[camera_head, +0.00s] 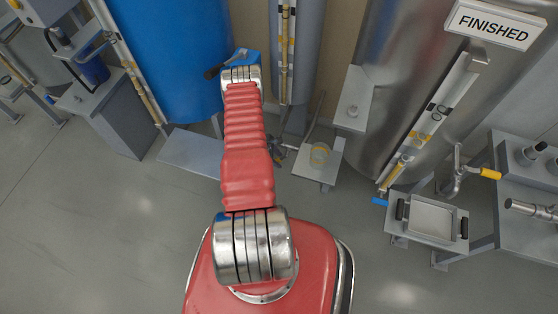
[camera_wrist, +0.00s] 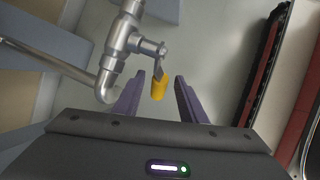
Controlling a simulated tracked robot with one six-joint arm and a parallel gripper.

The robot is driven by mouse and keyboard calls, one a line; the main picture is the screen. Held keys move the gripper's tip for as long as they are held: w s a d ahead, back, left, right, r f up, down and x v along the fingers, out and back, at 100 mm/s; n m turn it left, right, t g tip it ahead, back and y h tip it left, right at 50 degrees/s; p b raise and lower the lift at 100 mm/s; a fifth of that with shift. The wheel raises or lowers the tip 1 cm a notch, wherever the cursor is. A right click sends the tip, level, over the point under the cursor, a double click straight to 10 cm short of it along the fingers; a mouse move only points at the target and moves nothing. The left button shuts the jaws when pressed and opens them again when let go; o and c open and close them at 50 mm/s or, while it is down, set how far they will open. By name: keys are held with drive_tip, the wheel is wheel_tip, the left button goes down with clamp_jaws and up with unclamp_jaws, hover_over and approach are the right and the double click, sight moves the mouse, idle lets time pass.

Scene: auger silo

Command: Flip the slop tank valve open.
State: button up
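A metal pipe with a valve body (camera_wrist: 122,38) runs down the upper middle of the wrist view and ends in a curved spout. A short lever with a yellow grip (camera_wrist: 159,88) sticks out from its right side and points down toward my gripper. My gripper (camera_wrist: 160,76) is open, with one dark finger on each side of the yellow grip. Gaps show between the grip and both fingers; I cannot tell how deep the grip sits between them. In the head view my arm hides most of this area, and I cannot make out the gripper or this lever clearly.
A large blue tank (camera_head: 170,60) stands behind my arm. A steel tank (camera_head: 400,90) with a FINISHED sign (camera_head: 494,24) is at right. Another yellow-handled valve (camera_head: 489,174) is far right. Floor at lower left is clear.

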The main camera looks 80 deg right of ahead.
drive_tip(key=shift+x, duration=0.85)
drive_tip(key=shift+c, duration=0.5)
clamp_jaws()
